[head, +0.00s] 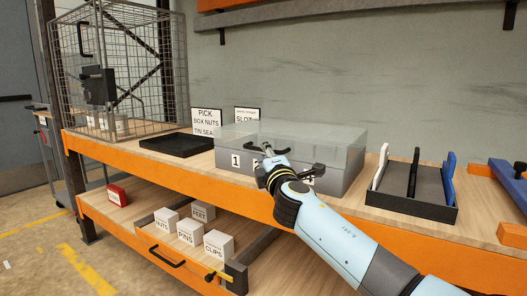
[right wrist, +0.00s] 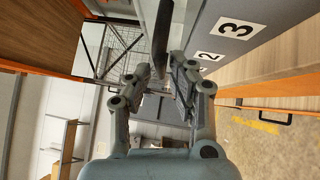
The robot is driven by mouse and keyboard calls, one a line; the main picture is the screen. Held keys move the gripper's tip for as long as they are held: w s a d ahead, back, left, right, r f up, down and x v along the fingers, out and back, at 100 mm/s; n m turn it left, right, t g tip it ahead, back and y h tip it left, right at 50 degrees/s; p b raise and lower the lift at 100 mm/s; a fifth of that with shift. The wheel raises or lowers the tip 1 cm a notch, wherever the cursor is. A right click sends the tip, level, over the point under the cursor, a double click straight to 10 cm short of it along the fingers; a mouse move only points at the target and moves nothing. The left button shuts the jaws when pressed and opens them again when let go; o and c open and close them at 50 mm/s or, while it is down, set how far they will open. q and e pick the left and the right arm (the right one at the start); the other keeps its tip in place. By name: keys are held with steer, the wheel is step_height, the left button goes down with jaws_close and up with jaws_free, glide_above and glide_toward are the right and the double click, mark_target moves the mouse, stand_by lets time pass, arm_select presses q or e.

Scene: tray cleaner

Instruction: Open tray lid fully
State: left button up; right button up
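The grey tray (head: 344,177) stands on the bench with a clear lid (head: 320,137) over it. The lid looks down on the tray. The tray front has number labels; in the right wrist view its grey side (right wrist: 262,15) shows labels 3 and 2. My right gripper (head: 266,150) is at the tray's front, near the lid's front edge. In the right wrist view my right gripper (right wrist: 162,78) has its fingers apart, with a dark bar-like part (right wrist: 162,40) between or just beyond them; contact is not clear. My left gripper is not in view.
A black flat tray (head: 177,145) and a wire cage (head: 120,70) stand to the left. A black rack (head: 415,195) with white and blue panels stands to the right. The lower shelf holds several labelled white boxes (head: 190,232) and a red box (head: 116,195).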

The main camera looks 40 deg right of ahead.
steer(key=shift+x, duration=1.55)
jaws_close()
